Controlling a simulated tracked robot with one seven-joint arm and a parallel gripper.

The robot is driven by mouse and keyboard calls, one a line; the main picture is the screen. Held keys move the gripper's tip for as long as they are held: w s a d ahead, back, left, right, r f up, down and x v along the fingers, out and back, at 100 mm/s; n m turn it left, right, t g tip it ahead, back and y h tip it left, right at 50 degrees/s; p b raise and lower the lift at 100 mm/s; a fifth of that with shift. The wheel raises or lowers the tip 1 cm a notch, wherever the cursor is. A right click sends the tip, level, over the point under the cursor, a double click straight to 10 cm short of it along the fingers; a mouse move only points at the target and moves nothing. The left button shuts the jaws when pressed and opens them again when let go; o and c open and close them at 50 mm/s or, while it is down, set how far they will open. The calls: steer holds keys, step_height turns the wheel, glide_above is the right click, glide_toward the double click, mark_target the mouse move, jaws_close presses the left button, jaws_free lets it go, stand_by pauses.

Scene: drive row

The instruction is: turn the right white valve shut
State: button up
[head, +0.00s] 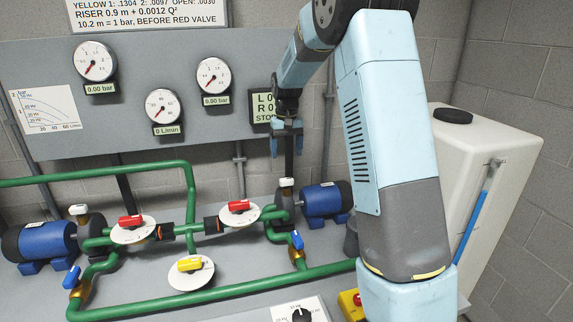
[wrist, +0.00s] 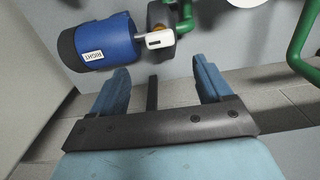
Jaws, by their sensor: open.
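The right white valve has a small white handle (head: 286,182) on top of the right pump, beside its blue motor (head: 325,199). In the wrist view the white handle (wrist: 160,39) lies beyond my fingertips, roughly between them in the picture, next to the blue motor labelled RIGHT (wrist: 100,43). My gripper (head: 286,150) is open and empty, above the handle in the head view and apart from it. Its two blue fingers (wrist: 160,72) stand wide apart in the wrist view. The handle's base is partly hidden.
The left white valve (head: 78,209) sits by the left motor (head: 45,241). Red valves (head: 239,206) (head: 130,221), a yellow valve (head: 190,264) and blue valves (head: 297,240) (head: 72,277) sit along green pipes (head: 230,284). A white tank (head: 490,170) stands right. Gauges (head: 94,62) hang behind.

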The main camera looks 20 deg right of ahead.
step_height(320, 180, up, 3)
steer(key=shift+r, duration=0.1)
stand_by(0.4)
steer(key=s+r+t, duration=0.1)
steer(key=s+r, duration=0.4)
steer(key=s, duration=0.4)
steer(key=s+r+t, duration=0.2)
steer(key=s+r, duration=0.4)
steer(key=s, duration=0.4)
steer(key=s+f+t, duration=0.2)
steer(key=s, duration=1.9)
steer(key=shift+d+t, duration=0.2)
steer(key=shift+t, duration=0.1)
